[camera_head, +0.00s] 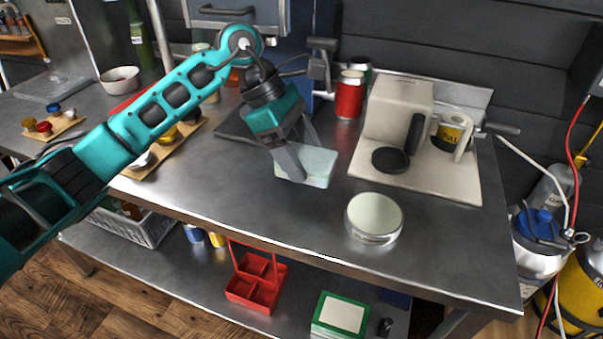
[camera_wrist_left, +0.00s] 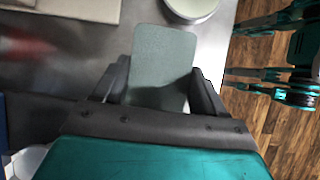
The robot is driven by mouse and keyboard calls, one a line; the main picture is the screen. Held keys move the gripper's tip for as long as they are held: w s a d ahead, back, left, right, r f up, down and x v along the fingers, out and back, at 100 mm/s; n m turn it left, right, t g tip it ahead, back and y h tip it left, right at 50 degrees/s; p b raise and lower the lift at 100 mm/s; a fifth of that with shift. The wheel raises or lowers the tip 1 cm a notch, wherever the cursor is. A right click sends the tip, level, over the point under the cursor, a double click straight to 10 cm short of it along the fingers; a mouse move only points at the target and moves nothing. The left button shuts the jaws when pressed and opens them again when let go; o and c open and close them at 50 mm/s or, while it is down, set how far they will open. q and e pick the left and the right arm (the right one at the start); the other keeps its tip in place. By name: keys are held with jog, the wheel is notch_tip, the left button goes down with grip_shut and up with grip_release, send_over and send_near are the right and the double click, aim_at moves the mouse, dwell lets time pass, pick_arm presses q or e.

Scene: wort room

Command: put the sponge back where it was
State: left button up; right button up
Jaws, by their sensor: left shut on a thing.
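The sponge (camera_head: 314,166) is a pale green-grey block with rounded corners. My left gripper (camera_head: 295,163) is shut on the sponge, over the metal table near the middle. In the left wrist view the sponge (camera_wrist_left: 162,62) sits between the two fingers of the gripper (camera_wrist_left: 160,85). I cannot tell whether its underside touches the table. My right gripper does not show in the head view.
A round pale tin (camera_head: 373,219) stands right of the sponge near the front edge. A white machine on a board (camera_head: 440,183) is behind it. A red can (camera_head: 350,95) stands at the back. A red caddy (camera_head: 255,283) is on the lower shelf. The table's front middle is clear.

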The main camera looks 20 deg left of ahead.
aim_at(302, 191)
pick_arm(q)
notch_tip(302, 191, down, 5)
jog(key=shift+f, duration=0.1)
jog(key=o, duration=0.9)
jog(key=shift+o, duration=0.2)
jog(key=shift+r, duration=0.25)
jog(key=v, duration=1.2)
jog(key=shift+f, duration=0.1)
